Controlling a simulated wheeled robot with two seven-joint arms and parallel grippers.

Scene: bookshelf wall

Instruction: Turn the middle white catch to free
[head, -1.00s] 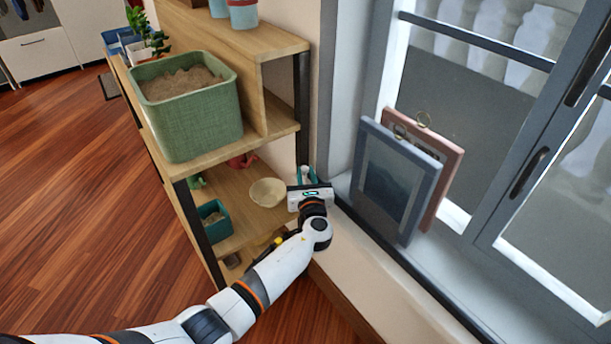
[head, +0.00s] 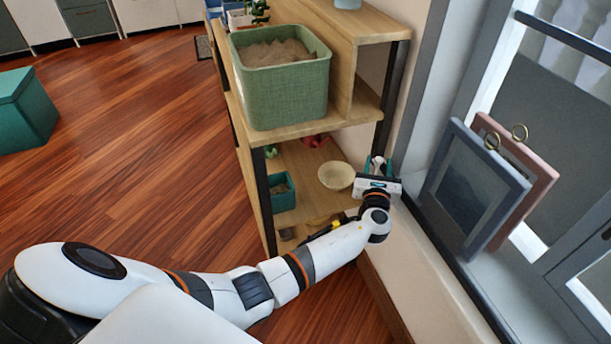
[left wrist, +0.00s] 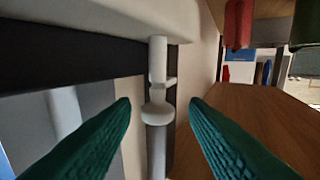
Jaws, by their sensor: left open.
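In the left wrist view a white catch (left wrist: 157,112) stands between my fingers, a slim upright rod with a rounded collar and a small side tab. It is in front of a dark strip and a pale wall. My left gripper (left wrist: 160,101) is open, with one teal finger on each side of the catch. I see no finger clearly touching it. In the head view my left gripper (head: 379,166) is at the shelf's back right corner by the window wall, and its own body hides most of the catch. Other catches cannot be made out. My right gripper is not in view.
A wooden shelf (head: 300,172) holds a green sand-filled planter (head: 284,92), a cream bowl (head: 336,176) and a small teal pot (head: 281,190). Two framed pictures (head: 470,190) lean at the window on the right. Open wooden floor lies left of the shelf.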

